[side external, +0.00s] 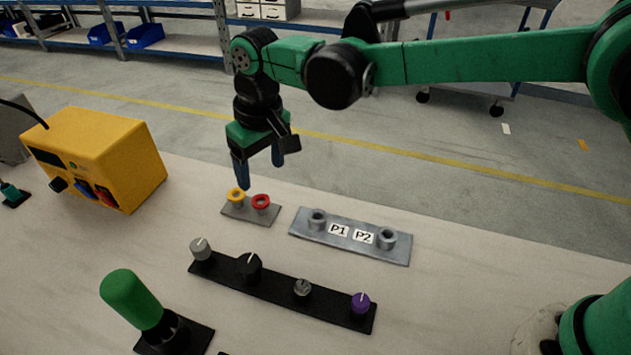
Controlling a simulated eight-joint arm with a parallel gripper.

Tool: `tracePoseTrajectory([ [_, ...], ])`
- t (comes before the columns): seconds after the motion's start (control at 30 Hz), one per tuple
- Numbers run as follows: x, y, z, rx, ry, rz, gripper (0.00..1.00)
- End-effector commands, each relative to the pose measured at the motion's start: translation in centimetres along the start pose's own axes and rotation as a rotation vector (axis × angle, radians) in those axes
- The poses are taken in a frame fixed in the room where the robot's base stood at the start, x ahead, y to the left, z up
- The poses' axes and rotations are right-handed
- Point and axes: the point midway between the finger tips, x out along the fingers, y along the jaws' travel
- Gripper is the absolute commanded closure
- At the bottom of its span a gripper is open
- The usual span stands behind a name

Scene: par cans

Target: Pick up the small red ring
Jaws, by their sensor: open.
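The small red ring (261,201) sits on the right post of a small grey plate (247,215). My gripper (259,173) hangs pointing down just above and behind the plate in the picture. Its two blue fingers are apart, with nothing between them. The left fingertip appears close to the yellow ring; whether they touch cannot be told from this view.
A grey plate (350,249) with two posts, labelled P1 and P2, lies to the right. A black strip with several knobs (280,292) lies in front. A yellow box (105,155) stands left, and a green-handled lever (133,299) stands front left. Bare table lies between them.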

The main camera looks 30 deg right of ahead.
Motion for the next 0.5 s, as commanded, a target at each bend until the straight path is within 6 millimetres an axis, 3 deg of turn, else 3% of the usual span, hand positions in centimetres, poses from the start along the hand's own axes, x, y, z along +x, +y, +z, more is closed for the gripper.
tracePoseTrajectory([
  [0.5, 5.8, -0.4, -0.1, -0.007, -0.009, 0.001, 0.3],
])
